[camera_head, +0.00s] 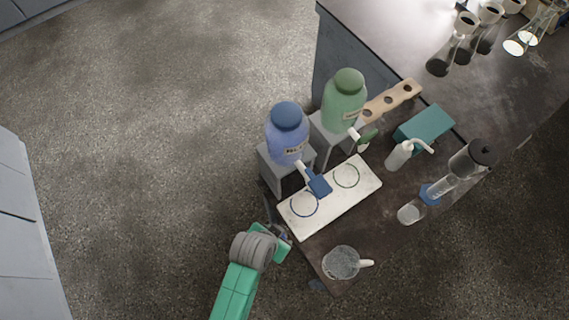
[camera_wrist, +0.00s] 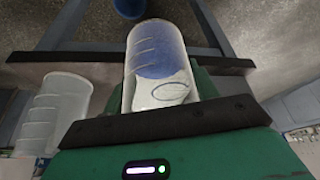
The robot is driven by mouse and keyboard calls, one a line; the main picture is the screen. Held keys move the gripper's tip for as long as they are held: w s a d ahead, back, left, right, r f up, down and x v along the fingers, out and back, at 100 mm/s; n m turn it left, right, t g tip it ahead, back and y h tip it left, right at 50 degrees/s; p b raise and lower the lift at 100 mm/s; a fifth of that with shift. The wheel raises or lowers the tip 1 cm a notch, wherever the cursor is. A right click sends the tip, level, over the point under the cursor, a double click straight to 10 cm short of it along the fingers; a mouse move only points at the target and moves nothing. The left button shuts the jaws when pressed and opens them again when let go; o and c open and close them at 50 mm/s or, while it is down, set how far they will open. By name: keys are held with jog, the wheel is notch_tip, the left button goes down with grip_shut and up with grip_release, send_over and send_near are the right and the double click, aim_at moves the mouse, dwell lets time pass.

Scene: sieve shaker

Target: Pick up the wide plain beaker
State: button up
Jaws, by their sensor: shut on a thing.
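A clear beaker (camera_wrist: 160,50) with faint graduation marks sits between the green fingers of my gripper (camera_wrist: 162,90) in the wrist view. The gripper is shut on it, and a blue patch and a dark ring show through its wall. In the head view my gripper (camera_head: 280,237) is at the near left edge of the bench, beside the white board; the held beaker is hard to make out there. A wide jug-like vessel (camera_head: 341,262) with a white handle or spout stands on the bench to the right of the gripper. A graduated vessel (camera_wrist: 52,112) also shows at left in the wrist view.
A white board (camera_head: 330,210) with two rings lies close to the gripper. Blue (camera_head: 288,135) and green (camera_head: 344,100) bottles with taps stand on grey stands behind it. A wash bottle (camera_head: 399,154), teal box (camera_head: 425,125) and glassware (camera_head: 411,212) stand to the right. Floor at left is clear.

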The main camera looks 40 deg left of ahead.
jog(key=shift+s, duration=1.55)
jog(key=shift+s, duration=0.1)
